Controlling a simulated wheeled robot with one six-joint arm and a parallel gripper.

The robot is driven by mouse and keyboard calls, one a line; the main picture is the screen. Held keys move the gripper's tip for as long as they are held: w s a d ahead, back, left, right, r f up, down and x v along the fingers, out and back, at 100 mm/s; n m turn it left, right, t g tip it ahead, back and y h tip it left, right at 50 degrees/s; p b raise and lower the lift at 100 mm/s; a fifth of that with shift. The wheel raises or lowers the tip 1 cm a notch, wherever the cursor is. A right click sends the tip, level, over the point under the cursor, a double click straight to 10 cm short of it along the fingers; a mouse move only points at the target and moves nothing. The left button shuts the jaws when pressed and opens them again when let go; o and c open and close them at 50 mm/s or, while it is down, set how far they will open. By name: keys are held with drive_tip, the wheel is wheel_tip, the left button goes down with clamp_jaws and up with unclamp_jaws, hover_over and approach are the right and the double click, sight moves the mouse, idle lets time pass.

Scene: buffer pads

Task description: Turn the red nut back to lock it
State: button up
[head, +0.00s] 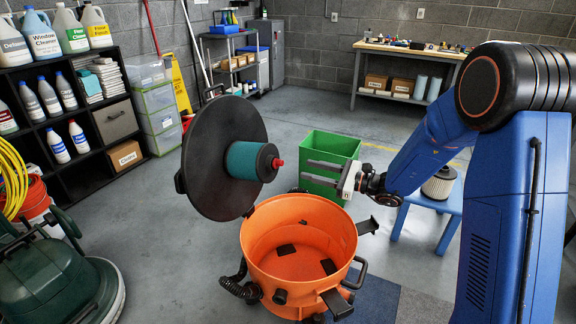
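The red nut (277,163) sits on the dark end cap of the teal filter (243,161). The filter is mounted on the inner face of the round black lid (205,150), which stands tipped up above the orange vacuum drum (258,240). My gripper (305,170) is just right of the nut, its two grey fingers pointing left toward it. The fingers are apart with nothing visible between them, and a small gap shows between their tips and the nut. The nut's threads are not visible.
A green bin (320,146) stands behind my gripper. A blue stool (450,207) on the right holds a pale filter (439,184). A green floor machine (55,280) is at lower left. A black shelf (95,165) with bottles lines the left wall. A workbench (410,48) stands at the back.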

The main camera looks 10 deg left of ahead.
sight(283, 163)
drive_tip(key=x, duration=0.9)
clamp_jaws()
